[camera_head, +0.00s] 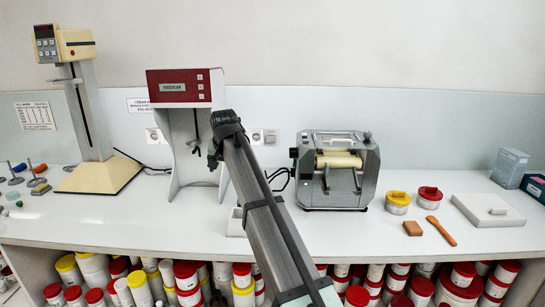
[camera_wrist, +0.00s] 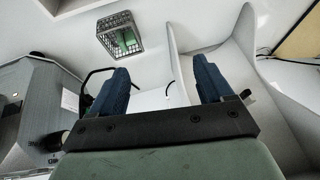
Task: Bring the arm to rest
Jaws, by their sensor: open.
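My gripper (camera_wrist: 160,82) shows in the wrist view with its two blue fingers spread apart and nothing between them. In the head view my arm reaches up from the bottom edge, and its dark wrist end (camera_head: 227,125) is in front of the red-topped mixer stand (camera_head: 185,87). The fingers are too small to make out clearly there.
A three-roll mill (camera_head: 337,190) stands right of my arm, and a beige stand mixer (camera_head: 97,170) at the left. Lidded jars (camera_head: 397,203), a wooden spatula (camera_head: 441,231) and a white slab (camera_head: 487,210) lie to the right. Several tubs fill the shelf below.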

